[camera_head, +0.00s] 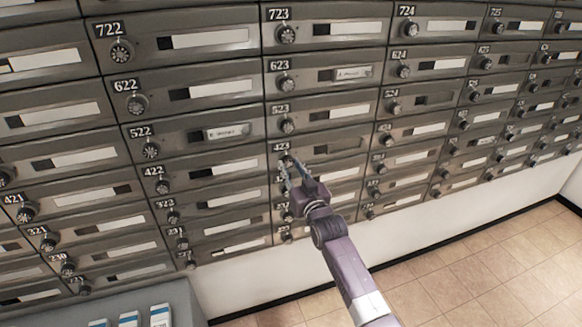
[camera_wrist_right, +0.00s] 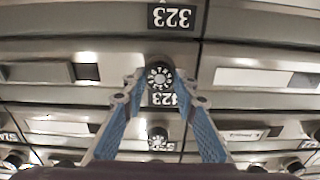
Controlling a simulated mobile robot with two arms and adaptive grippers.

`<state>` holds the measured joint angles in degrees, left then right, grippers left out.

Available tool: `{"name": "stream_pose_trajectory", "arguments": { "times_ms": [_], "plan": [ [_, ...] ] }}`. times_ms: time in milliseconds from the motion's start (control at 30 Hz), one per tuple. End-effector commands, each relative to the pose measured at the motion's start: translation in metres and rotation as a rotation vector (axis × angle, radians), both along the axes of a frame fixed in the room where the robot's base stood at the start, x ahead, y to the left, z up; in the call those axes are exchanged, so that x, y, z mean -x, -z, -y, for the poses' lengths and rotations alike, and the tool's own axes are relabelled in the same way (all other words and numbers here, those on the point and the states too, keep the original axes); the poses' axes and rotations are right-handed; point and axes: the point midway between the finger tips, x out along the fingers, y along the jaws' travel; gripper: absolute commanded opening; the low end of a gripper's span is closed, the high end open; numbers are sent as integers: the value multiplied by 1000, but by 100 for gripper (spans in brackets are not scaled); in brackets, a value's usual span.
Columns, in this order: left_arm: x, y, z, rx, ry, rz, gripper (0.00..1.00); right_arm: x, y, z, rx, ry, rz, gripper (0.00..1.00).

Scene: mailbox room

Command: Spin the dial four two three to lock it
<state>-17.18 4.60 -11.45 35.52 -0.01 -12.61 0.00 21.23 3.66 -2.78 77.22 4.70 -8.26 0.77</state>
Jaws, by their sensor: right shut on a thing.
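The dial of mailbox 423 (camera_wrist_right: 159,77) is a small dark round knob with a pale numbered face, under its label on a grey metal door (camera_head: 345,146). My right gripper (camera_head: 287,167) reaches up to this dial from below right and partly covers it in the head view. In the right wrist view, which shows the labels upside down, the two blue-padded fingers of my right gripper (camera_wrist_right: 160,80) stand at either side of the dial, shut on it. The dial's number setting is too small to read. My left gripper is in neither view.
Rows of similar mailboxes with dials surround it, such as the 523 dial (camera_head: 287,126) above and the 422 dial (camera_head: 162,187) to the left. A grey box with blue-and-white items (camera_head: 129,320) stands at the lower left. Tiled floor (camera_head: 470,280) is clear at the right.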

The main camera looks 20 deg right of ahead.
Motion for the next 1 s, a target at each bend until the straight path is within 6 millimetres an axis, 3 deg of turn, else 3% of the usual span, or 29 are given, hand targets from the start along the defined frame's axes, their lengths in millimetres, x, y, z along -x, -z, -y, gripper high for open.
{"name": "stream_pose_trajectory", "arguments": {
  "times_ms": [567,600,733,1000],
  "plan": [
    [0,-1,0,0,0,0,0,0,2,0,-31,0,-5,2],
    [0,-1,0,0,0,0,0,0,2,0,-31,0,-5,30],
    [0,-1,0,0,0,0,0,0,1,0,-30,0,-4,44],
    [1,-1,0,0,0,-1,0,0,1,0,-30,0,-2,44]
  ]
}}
